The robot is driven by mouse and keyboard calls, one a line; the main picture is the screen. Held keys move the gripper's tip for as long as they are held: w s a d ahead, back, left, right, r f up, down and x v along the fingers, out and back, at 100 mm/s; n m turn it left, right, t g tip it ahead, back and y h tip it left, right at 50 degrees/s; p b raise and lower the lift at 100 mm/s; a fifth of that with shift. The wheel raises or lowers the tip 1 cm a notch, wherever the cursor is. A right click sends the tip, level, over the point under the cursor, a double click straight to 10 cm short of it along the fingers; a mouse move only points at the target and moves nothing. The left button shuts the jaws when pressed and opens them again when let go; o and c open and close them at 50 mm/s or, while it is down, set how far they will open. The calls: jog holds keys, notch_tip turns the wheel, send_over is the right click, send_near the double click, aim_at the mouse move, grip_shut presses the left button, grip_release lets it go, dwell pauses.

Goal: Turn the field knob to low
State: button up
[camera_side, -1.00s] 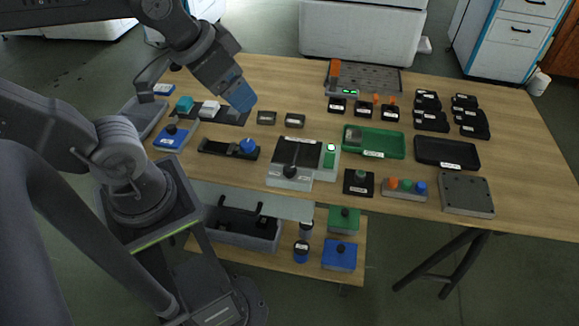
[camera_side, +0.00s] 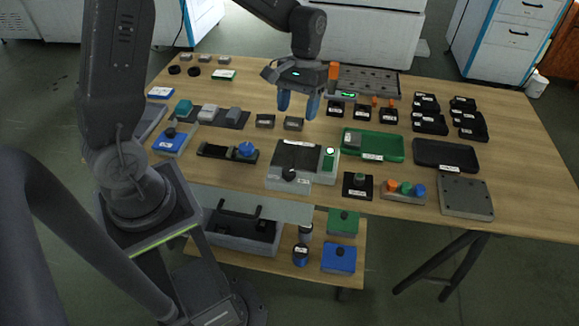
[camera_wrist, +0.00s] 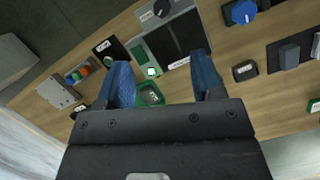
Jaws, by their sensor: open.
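A grey unit with a dark top plate (camera_side: 297,155) stands mid-table. A black knob (camera_side: 289,174) is on its front block, with a small white label. The label is too small to read, so I cannot confirm that this is the field knob, and its setting is unclear. The knob also shows at the top of the wrist view (camera_wrist: 161,9). My gripper (camera_side: 298,105) is above the table behind this unit, blue fingers pointing down, open and empty. In the wrist view the fingers (camera_wrist: 163,80) are apart, with the unit beyond them.
A blue knob on a black base (camera_side: 246,149) is left of the unit. A green tray (camera_side: 385,148) and a small black base with a green knob (camera_side: 357,189) are on its right. Small dark blocks (camera_side: 293,124) sit near my fingers. Bare wood shows at the right edge.

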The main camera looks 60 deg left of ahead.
aim_at(289, 170)
jog(key=shift+n+g+h, duration=0.3)
jog(key=shift+n+g, duration=0.1)
jog(key=shift+g, duration=0.2)
jog(key=x, duration=0.5)
jog(key=w+x, duration=0.1)
jog(key=x, duration=0.5)
jog(key=w+a+f+x, duration=0.1)
jog(key=x, duration=0.4)
jog(key=shift+f, duration=0.4)
jog(key=shift+a, duration=0.1)
jog(key=c, duration=0.9)
